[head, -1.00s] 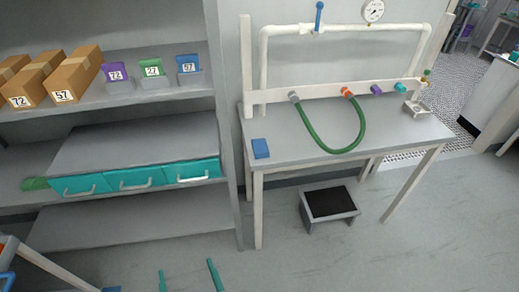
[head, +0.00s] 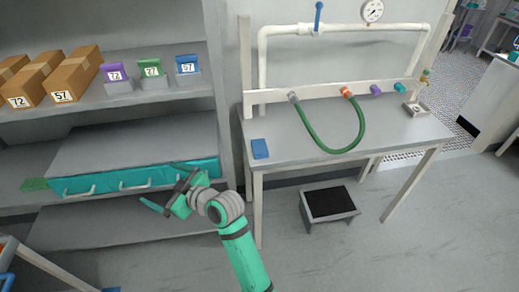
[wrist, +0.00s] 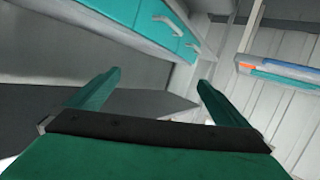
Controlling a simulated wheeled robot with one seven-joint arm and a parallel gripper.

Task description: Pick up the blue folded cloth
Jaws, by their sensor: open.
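The blue folded cloth (head: 260,148) lies flat on the left front corner of the grey workbench (head: 400,138). My gripper (head: 166,198) is to the left of the bench, in front of the shelf unit's teal drawers, and lower than the bench top. It is well apart from the cloth. In the wrist view my gripper (wrist: 158,88) shows two green fingers spread wide with nothing between them. I cannot make out the cloth in the wrist view.
The teal drawers (head: 100,183) and the shelf side panel (head: 228,100) stand close to my arm. A green hose (head: 330,148) loops over the bench. A black-topped step stool (head: 329,202) stands below. The floor in front is open.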

